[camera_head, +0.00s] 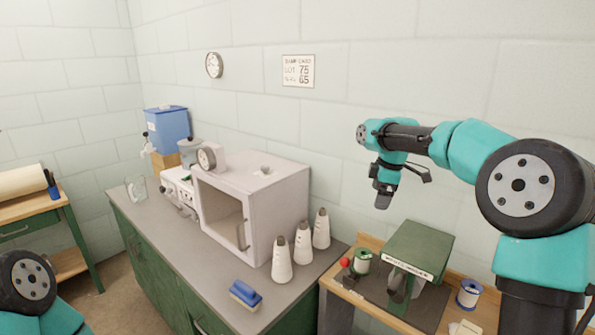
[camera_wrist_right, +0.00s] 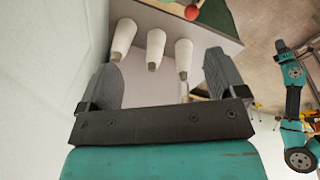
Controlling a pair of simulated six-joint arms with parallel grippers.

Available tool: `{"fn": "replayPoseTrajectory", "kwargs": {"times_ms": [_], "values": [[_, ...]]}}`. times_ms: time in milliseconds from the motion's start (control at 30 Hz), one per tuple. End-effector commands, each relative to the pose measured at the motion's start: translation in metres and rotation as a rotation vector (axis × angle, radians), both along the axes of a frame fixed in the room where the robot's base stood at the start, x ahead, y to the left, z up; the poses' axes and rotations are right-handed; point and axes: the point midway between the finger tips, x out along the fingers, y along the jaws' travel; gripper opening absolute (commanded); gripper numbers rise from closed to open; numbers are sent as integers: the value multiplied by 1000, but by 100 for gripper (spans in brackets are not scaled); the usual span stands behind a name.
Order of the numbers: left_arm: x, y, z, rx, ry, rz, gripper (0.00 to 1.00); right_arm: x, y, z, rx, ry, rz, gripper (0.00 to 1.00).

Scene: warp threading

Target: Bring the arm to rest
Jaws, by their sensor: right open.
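My right arm reaches in from the right in the head view, with its gripper (camera_head: 383,196) hanging in the air near the wall, above and to the right of the white cones. In the right wrist view the two fingers of this gripper (camera_wrist_right: 163,80) stand wide apart with nothing held between them. Three white cones (camera_head: 303,245) stand on the counter, and they also show beyond the fingers in the wrist view (camera_wrist_right: 155,46). Only a rounded joint of my left arm shows at the lower left of the head view; its gripper is out of view.
A pale box oven (camera_head: 285,195) stands on the grey counter (camera_head: 160,212). A blue brush (camera_head: 245,294) lies at its front. A green machine (camera_head: 420,247) sits on a wooden bench below my right arm, beside a red ball (camera_head: 345,262) and thread spools (camera_head: 468,293).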

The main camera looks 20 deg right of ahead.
Motion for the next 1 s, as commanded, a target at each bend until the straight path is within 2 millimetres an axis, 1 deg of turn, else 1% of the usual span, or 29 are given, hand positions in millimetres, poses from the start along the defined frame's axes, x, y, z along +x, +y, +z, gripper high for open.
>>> {"fn": "replayPoseTrajectory", "kwargs": {"times_ms": [167, 800, 1000], "values": [[0, 0, 0, 0, 0, 0, 43, 2, 1, -20, 3, 12, 0, 90], [0, 0, 0, 0, 0, 0, 43, 10, 7, -118, 19, 58, 0, 90], [0, 0, 0, 0, 0, 0, 43, 12, 9, -143, 23, 69, 1, 90]]}}
